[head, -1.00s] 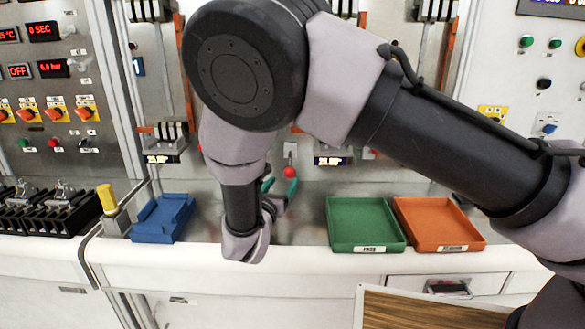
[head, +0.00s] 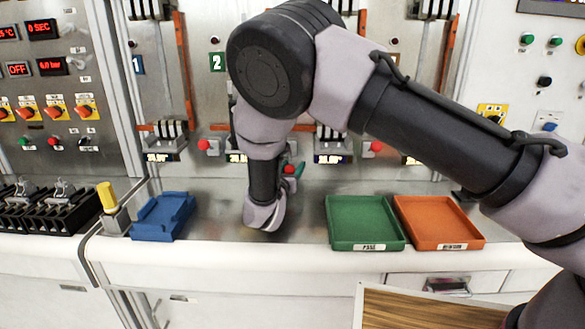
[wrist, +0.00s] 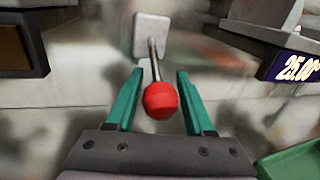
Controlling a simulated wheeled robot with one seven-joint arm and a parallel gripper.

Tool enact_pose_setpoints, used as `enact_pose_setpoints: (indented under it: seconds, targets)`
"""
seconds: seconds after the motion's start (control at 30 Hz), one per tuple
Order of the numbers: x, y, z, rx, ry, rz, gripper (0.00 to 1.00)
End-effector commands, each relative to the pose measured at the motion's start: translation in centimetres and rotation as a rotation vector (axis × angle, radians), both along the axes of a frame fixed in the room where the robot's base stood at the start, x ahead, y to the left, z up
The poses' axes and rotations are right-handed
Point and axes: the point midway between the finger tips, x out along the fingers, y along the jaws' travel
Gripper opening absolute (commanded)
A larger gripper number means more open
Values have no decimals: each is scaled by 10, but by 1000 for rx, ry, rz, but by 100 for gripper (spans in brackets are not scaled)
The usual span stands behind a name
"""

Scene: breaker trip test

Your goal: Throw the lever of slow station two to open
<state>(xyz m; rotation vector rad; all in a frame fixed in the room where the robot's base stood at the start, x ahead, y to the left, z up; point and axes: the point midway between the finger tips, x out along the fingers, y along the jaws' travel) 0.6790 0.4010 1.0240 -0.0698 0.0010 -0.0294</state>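A lever with a red ball knob (wrist: 161,100) on a metal rod sticks out from a pale plate (wrist: 152,35) in the wrist view. My gripper (wrist: 158,76) is open, with one teal finger on each side of the lever. The knob sits between the fingers, with a gap showing on both sides. In the head view the red knob (head: 289,169) shows right of and below the number 2 plate (head: 217,62). My arm hides much of that station, and my gripper is mostly hidden there.
Other red-knobbed levers show at left (head: 204,145) and right (head: 376,147). A display housing (wrist: 290,62) juts out at the right of the wrist view. A blue holder (head: 162,217), green tray (head: 365,224) and orange tray (head: 438,224) stand on the bench below.

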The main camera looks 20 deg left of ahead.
Motion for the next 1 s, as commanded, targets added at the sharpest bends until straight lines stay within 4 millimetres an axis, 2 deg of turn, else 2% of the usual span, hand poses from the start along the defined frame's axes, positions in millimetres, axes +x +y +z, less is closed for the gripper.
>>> enact_pose_setpoints:
  seconds: [0.03,0.1,0.13,1.0]
  targets:
    - [0,0,0,0,0,0,29]
    - [0,0,0,0,0,0,2]
    - [0,0,0,0,0,0,0]
    - [0,0,0,0,0,0,0]
